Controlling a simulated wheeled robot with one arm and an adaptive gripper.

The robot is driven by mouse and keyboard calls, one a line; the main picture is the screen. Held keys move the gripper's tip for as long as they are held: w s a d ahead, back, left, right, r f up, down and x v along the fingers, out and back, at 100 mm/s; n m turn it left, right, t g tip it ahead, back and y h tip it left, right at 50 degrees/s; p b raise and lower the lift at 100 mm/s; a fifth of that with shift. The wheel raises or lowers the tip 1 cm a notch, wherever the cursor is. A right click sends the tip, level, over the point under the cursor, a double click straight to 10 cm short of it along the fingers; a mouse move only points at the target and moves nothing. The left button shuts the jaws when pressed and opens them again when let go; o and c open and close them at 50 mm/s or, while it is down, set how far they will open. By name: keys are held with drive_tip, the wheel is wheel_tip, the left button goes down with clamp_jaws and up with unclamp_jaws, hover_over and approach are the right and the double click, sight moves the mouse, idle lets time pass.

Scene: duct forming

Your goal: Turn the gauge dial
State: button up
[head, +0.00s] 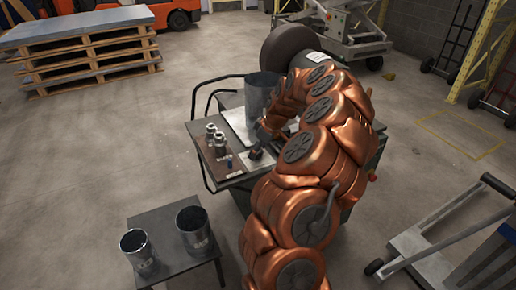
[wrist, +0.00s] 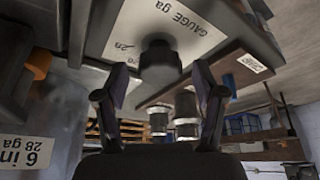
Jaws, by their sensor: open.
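The gauge dial is a round black knob (wrist: 160,62) on a pale plate (wrist: 178,22) marked "GAUGE ga", with "20" printed near it. In the wrist view it stands between and just beyond the fingers of my gripper (wrist: 158,100). The fingers are apart on either side, and no contact shows. In the head view my copper arm reaches to the machine bench, and my gripper (head: 258,150) is small and dark beside the plate. The dial cannot be made out clearly there.
Metal fittings (head: 215,138) and a small blue item (head: 229,162) stand on the brown board. A sheet-metal cylinder (head: 261,95) stands behind my gripper. Two metal cups (head: 193,226) sit on a low table (head: 165,215) in front. A cart (head: 440,250) stands at right.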

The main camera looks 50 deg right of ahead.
drive_tip(key=c, duration=1.1)
drive_tip(key=shift+c, duration=0.2)
drive_tip(key=shift+f+m+b, duration=0.1)
drive_tip(key=shift+m+b, duration=0.2)
drive_tip(key=shift+b, duration=0.05)
drive_tip(key=shift+f+m+h+b, duration=0.15)
drive_tip(key=shift+m+h+b, duration=0.15)
drive_tip(key=shift+m+b, duration=0.3)
drive_tip(key=m+h+b, duration=0.1)
drive_tip(key=m+b, duration=0.1)
drive_tip(key=b, duration=0.1)
drive_tip(key=shift+a+m, duration=0.1)
drive_tip(key=shift+m, duration=0.3)
drive_tip(key=shift+r+m+h+b, duration=0.2)
drive_tip(key=shift+m+h+b, duration=0.5)
drive_tip(key=shift+m+b, duration=0.7)
drive_tip(key=shift+m, duration=0.3)
